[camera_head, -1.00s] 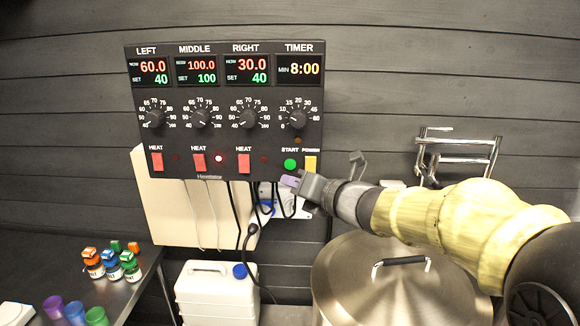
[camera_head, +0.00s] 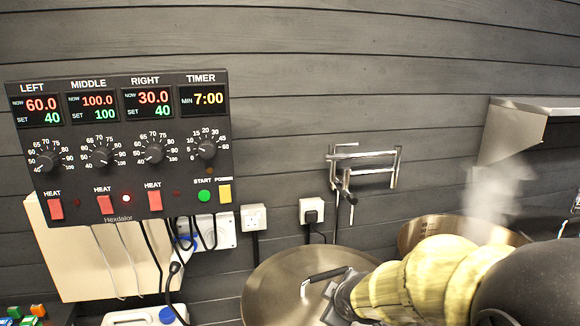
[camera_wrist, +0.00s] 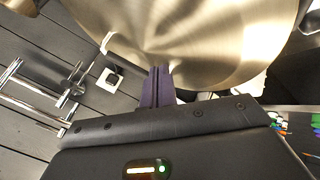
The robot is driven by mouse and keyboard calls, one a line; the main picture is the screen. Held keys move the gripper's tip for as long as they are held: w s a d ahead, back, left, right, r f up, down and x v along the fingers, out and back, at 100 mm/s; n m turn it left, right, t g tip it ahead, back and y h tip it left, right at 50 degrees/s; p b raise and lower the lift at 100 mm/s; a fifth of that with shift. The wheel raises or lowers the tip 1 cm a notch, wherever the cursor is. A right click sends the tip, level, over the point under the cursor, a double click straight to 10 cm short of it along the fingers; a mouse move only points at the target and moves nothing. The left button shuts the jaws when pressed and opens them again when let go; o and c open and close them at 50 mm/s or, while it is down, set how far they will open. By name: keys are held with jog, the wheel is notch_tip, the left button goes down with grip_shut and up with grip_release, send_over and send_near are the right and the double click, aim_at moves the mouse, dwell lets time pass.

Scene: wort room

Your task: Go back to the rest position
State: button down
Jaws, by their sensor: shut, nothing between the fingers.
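My gripper (camera_wrist: 156,88) shows in the wrist view with its purple fingers together and nothing between them. Behind the fingers in that view is a large shiny metal surface (camera_wrist: 200,35). In the head view my arm reaches in from the lower right. Its dark wrist end is low, over the right side of the lidded steel pot (camera_head: 275,285), and the fingertips are hard to make out there. The gripper is well away from the control panel (camera_head: 120,150). The timer display (camera_head: 203,99) reads 7:00.
Pot lid handle (camera_head: 325,275) stands close to my wrist. An open steaming pot (camera_head: 415,232) is behind my arm, under a metal hood (camera_head: 515,130). A wall tap (camera_head: 365,170) and a socket (camera_head: 312,211) are on the wall.

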jog(key=s+d+f+m+g, duration=0.1)
jog(key=s+m, duration=0.1)
jog(key=s+d+f+m+g, duration=0.1)
jog(key=s+d+f+m, duration=0.1)
jog(key=s, duration=0.1)
jog(key=s+d+f+m+g+h, duration=0.1)
jog(key=s+f+m, duration=0.1)
jog(key=s+m, duration=0.1)
jog(key=shift+s+d+f, duration=0.15)
jog(key=shift+s+d, duration=0.05)
jog(key=shift+d, duration=0.1)
jog(key=s+f+m+g, duration=0.2)
jog(key=s+m, duration=0.2)
jog(key=s, duration=0.2)
jog(key=shift+d+f+m+g, duration=0.2)
jog(key=shift+d+m+g, duration=0.2)
jog(key=shift+d, duration=0.05)
